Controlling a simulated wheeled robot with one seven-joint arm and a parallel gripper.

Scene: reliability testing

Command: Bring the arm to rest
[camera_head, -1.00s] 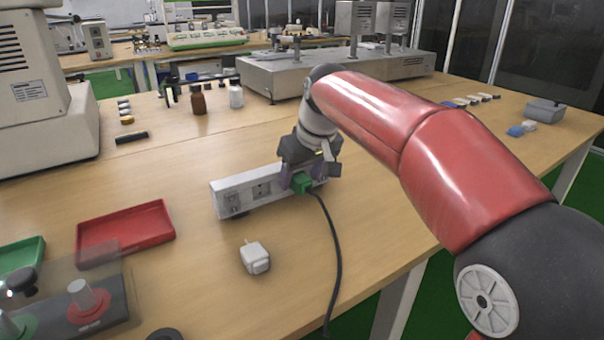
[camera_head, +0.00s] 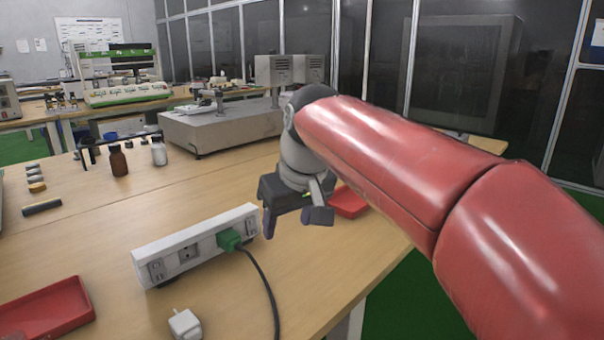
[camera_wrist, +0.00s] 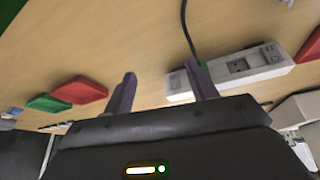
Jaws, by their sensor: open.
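My gripper (camera_head: 293,217) is open and empty, raised above the table to the right of the white power strip (camera_head: 170,250). My red arm reaches in from the right. A green plug (camera_head: 229,240) sits in the strip's right part, apart from my fingers, with a dark cable running to the front. In the wrist view my two fingers (camera_wrist: 163,86) are spread with nothing between them. The strip (camera_wrist: 245,66) lies beyond the right finger there, and that finger hides part of it.
A white adapter (camera_head: 185,324) lies in front of the strip. Red trays stand at the front left (camera_head: 48,311) and behind my gripper (camera_head: 348,204). Bottles (camera_head: 118,160) and a grey metal instrument (camera_head: 215,127) stand farther back.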

